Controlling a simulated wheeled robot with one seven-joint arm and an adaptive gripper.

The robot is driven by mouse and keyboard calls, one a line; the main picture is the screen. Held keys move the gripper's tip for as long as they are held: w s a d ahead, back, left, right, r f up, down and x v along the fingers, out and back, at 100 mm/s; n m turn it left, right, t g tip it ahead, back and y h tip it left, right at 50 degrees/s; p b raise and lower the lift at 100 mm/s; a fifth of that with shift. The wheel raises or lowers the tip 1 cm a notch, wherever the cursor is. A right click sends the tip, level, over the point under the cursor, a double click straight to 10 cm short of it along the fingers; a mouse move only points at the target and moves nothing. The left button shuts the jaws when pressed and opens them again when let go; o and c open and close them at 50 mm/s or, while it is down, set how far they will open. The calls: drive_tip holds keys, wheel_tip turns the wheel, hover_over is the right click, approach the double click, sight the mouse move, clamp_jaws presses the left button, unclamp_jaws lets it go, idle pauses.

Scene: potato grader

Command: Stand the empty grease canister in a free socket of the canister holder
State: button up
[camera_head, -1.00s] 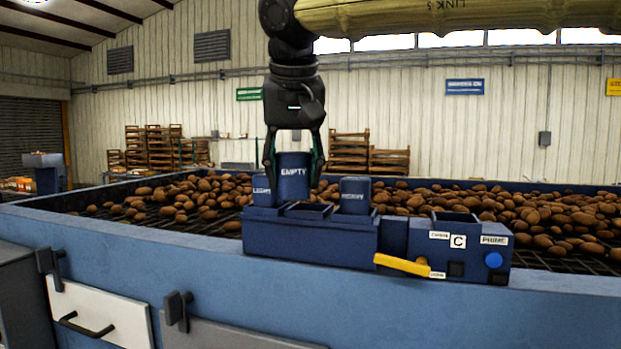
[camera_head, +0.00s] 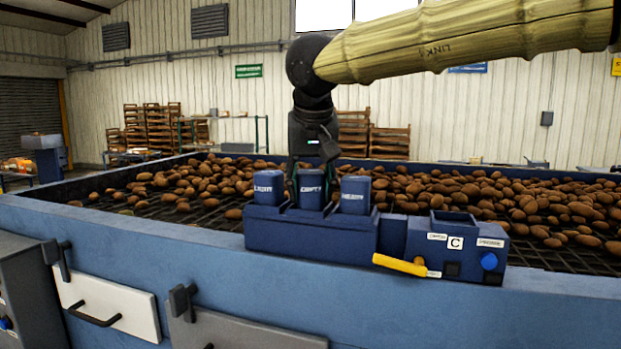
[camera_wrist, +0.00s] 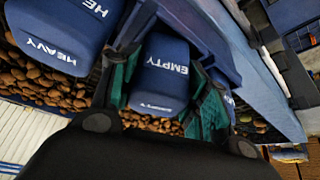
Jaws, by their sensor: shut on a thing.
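The empty canister (camera_head: 310,190), dark blue and labelled EMPTY, stands upright between the LIGHT (camera_head: 268,188) and HEAVY (camera_head: 355,194) canisters. It appears to be in the middle socket of the blue canister holder (camera_head: 310,236), its top about level with theirs; its base is hidden.
The holder sits on the grader's blue front wall (camera_head: 130,235). A control box (camera_head: 455,248) with a yellow handle (camera_head: 400,265) is close on the right. Potatoes (camera_head: 470,195) cover the grate behind. Wooden crates (camera_head: 160,130) stand farther back.

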drive_tip(key=shift+w+f, duration=0.15)
drive_tip(key=shift+f, duration=0.05)
drive_tip(key=o, duration=0.8)
drive_tip(key=shift+c, duration=0.2)
drive_tip(key=shift+r, duration=0.1)
drive_tip(key=b+v, duration=0.3)
drive_tip(key=v, duration=0.9)
